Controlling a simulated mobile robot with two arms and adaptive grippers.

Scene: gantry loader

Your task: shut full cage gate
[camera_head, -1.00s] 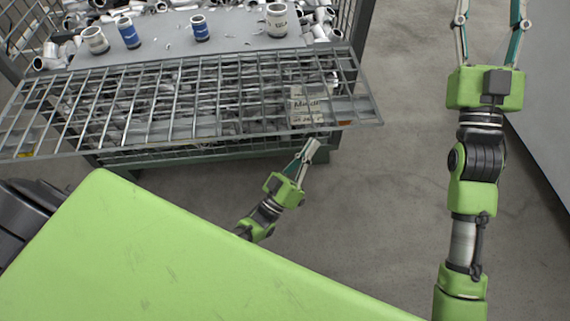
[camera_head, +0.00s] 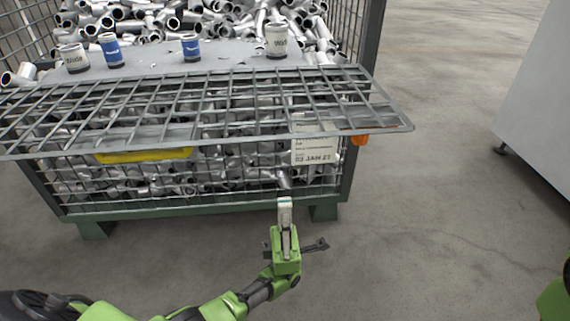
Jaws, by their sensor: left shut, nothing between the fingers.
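The gate (camera_head: 215,143) is a grey wire-grid panel. It is swung down and sticks out towards me from the front of the cage, roughly flat. The cage (camera_head: 180,211) has a green-grey frame and is full of metal pipe pieces (camera_head: 190,15). My left gripper (camera_head: 285,204) is shut and empty, pointing away from me. In the picture it is below the gate's front edge, before the cage's lower front right of middle. I cannot tell whether it touches anything. My right gripper is out of view.
Several cans, such as a blue one (camera_head: 190,48), stand on a grey board (camera_head: 150,58) behind the gate. A dated label (camera_head: 313,151) and an orange part (camera_head: 360,140) are at the cage's right front. Floor is clear to the right, before a grey cabinet (camera_head: 540,100).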

